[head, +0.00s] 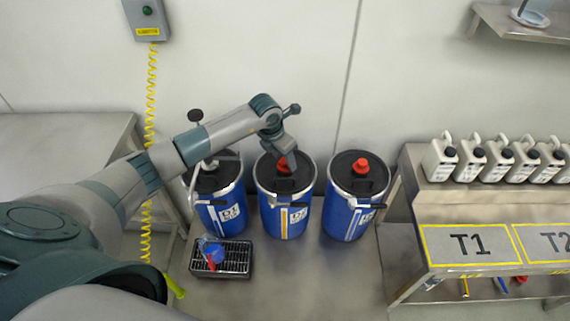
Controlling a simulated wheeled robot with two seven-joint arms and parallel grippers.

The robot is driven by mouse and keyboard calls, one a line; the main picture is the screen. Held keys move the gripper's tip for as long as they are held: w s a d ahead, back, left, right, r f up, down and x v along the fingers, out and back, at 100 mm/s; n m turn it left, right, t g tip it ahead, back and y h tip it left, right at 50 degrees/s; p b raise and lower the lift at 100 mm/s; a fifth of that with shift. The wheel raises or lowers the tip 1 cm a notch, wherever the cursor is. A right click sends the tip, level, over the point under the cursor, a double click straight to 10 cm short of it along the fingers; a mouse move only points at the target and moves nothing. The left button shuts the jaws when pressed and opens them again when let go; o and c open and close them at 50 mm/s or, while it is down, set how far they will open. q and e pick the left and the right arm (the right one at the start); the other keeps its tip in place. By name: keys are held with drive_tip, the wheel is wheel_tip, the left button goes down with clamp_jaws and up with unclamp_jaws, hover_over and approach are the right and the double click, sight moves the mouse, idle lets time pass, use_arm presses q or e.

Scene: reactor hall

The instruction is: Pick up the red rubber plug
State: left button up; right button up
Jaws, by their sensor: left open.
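Three blue drums with black lids stand in a row: the left drum (222,207), the middle drum (284,213) and the right drum (345,218). A red plug (284,166) sits on the lid of the middle drum, partly hidden by my left gripper. Another red plug (361,165) sits in full view on the lid of the right drum. My left gripper (286,157) is open, pointing down right at the middle drum's plug. I cannot tell whether its fingers are around the plug or just above it. My right gripper is out of view.
A black grated tray (240,262) holds a blue and red item (213,252). A pump-like fitting stands at the left drum, partly behind my arm. At right a steel rack (412,210) bears several white jugs (470,159). The bench front is clear.

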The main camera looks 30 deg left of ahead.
use_arm(q)
drive_tip(key=c, duration=1.1)
drive_tip(key=shift+c, duration=0.2)
drive_tip(key=shift+r, duration=0.1)
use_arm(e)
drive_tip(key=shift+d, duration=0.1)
